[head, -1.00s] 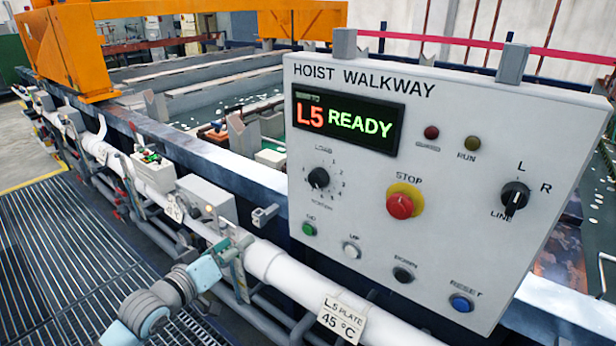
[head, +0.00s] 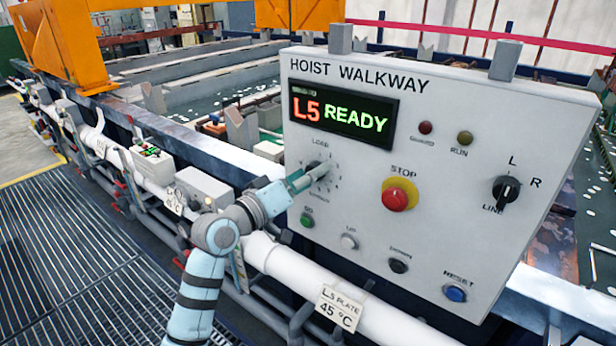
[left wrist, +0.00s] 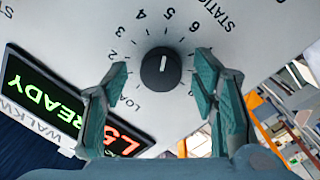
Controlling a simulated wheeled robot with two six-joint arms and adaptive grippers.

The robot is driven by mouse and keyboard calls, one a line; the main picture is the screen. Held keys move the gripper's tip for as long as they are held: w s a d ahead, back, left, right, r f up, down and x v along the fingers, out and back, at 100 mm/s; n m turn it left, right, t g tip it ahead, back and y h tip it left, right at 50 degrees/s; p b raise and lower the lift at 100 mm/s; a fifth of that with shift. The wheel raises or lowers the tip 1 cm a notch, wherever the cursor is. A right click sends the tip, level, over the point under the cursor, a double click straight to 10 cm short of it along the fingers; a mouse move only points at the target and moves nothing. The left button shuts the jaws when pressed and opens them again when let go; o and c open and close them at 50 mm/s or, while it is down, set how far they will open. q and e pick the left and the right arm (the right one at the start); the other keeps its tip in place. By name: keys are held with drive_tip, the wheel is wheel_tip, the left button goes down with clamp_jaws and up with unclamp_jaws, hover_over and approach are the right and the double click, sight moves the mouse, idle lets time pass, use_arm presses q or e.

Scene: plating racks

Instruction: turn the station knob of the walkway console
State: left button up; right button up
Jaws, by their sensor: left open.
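The walkway console (head: 440,130) is a pale upright panel marked HOIST WALKWAY, and its display (head: 345,115) reads L5 READY. The station knob (left wrist: 162,69) is black with a white pointer line, inside a ring of numbers. Its line points up in the left wrist view, toward about the 5. My left gripper (head: 312,178) is at the knob and mostly hides it in the head view. In the left wrist view the open fingers (left wrist: 163,76) stand on either side of the knob, with gaps visible on both sides. My right gripper is not in view.
A red STOP button (head: 395,198) is right of the dial. Green (head: 307,220), white (head: 349,242) and black (head: 398,265) buttons sit below. A line selector (head: 506,189) is at the right. A white pipe (head: 280,262) runs below the console.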

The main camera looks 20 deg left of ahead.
use_arm(q)
drive_tip(key=shift+a, duration=0.15)
drive_tip(key=shift+c, duration=0.6)
drive_tip(key=c, duration=1)
drive_tip(key=shift+c, duration=0.2)
drive_tip(key=shift+m, duration=0.3)
drive_tip(key=shift+d+m+y+b, duration=0.1)
drive_tip(key=shift+m+y+b, duration=0.45)
drive_tip(key=shift+m, duration=4.95)
drive_tip(key=shift+d+m+y+b, duration=0.15)
drive_tip(key=shift+m+y, duration=0.6)
drive_tip(key=shift+m, duration=4.75)
drive_tip(key=shift+a, duration=0.1)
